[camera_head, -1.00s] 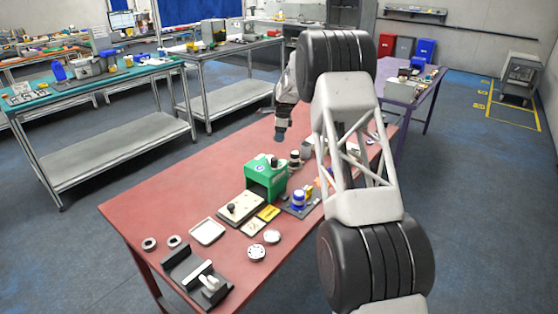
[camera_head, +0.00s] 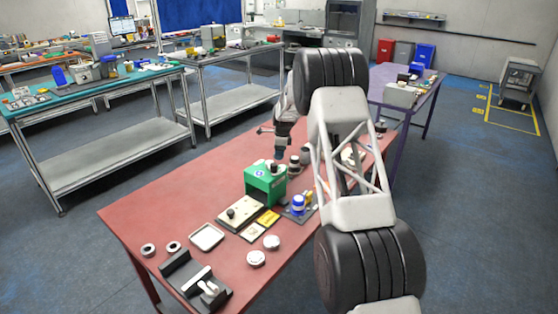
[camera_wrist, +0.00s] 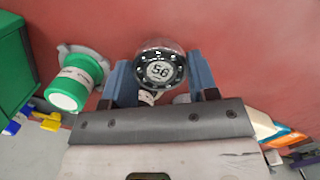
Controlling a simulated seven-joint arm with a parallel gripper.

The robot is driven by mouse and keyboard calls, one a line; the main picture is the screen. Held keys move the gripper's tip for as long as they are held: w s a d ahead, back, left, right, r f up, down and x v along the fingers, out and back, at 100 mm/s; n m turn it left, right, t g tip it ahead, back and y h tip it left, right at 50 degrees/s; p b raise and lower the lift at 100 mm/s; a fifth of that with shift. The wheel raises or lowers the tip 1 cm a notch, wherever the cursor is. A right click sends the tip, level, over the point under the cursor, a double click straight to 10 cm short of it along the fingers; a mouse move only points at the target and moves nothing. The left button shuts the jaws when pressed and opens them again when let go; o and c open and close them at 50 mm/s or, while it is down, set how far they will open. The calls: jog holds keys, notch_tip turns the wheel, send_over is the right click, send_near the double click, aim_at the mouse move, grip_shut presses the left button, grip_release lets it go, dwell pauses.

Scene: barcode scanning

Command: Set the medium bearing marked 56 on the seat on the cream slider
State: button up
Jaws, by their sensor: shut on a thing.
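The bearing marked 56 (camera_wrist: 160,70) shows in the wrist view as a dark ring with a pale numbered centre, between the fingertips of my gripper (camera_wrist: 161,82). In the head view my gripper (camera_head: 279,154) points down just behind the green block (camera_head: 265,184); the bearing is too small to make out there. A cream plate with a black knob (camera_head: 231,215) lies in front of the green block. A dark fixture (camera_head: 178,272) with a pale sliding piece (camera_head: 197,279) stands at the front left. I cannot tell which of these is the cream slider, and no seat is clear.
A green-and-white cylinder (camera_wrist: 74,84) on a grey flange stands left of my gripper in the wrist view. A white tray (camera_head: 206,237), two rings (camera_head: 148,250), two pale discs (camera_head: 256,258) and a blue-topped part (camera_head: 298,203) are on the red table. Its left side is clear.

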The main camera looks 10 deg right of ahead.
jog(key=shift+f, duration=1.85)
jog(key=shift+f, duration=0.15)
jog(key=o, duration=1)
jog(key=r, duration=0.4)
jog(key=d+r, duration=0.1)
jog(key=r, duration=0.7)
jog(key=shift+s+d+r, duration=0.1)
jog(key=shift+d+r, duration=0.05)
jog(key=shift+d, duration=0.1)
